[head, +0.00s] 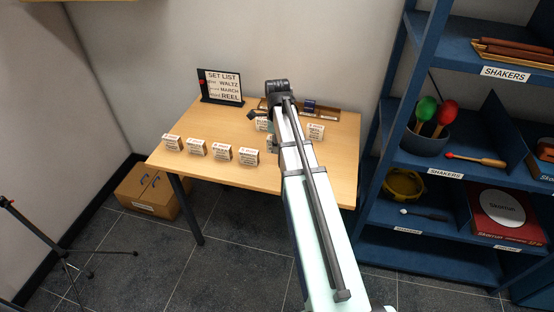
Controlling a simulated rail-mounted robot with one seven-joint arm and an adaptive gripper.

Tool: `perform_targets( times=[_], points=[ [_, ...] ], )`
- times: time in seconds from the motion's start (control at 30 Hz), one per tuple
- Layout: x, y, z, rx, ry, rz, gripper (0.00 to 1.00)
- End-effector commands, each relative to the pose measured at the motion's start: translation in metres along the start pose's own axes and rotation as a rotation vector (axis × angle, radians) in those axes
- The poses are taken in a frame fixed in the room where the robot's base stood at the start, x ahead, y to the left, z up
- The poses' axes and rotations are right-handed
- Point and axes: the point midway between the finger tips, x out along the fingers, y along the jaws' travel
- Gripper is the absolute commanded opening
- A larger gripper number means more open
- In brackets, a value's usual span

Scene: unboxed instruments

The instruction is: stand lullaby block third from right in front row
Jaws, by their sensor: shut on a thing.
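Several small white blocks with printed labels stand on the wooden table (195,119). A front row runs left to right: a block (172,143), a second (196,148), a third (221,153) and a fourth (248,156). Further back stand a block (263,125) left of my arm and another (315,132) right of it. My gripper (270,137) is mostly hidden behind my arm, shut on a block (271,145) that shows only as a sliver at the arm's left edge. The labels are too small for me to tell which is lullaby.
A set list sign (222,87) stands at the back left, reading waltz, march and reel. A brown tray (328,112) with a dark blue item (309,106) lies at the back. Blue shelves (391,155) stand close at the right.

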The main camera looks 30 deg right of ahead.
Motion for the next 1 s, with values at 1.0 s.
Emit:
perform_targets(
  times=[1.0],
  points=[
    [0.084,0.0,0.0,-0.001,0.0,-0.001,0.0]
  ],
)
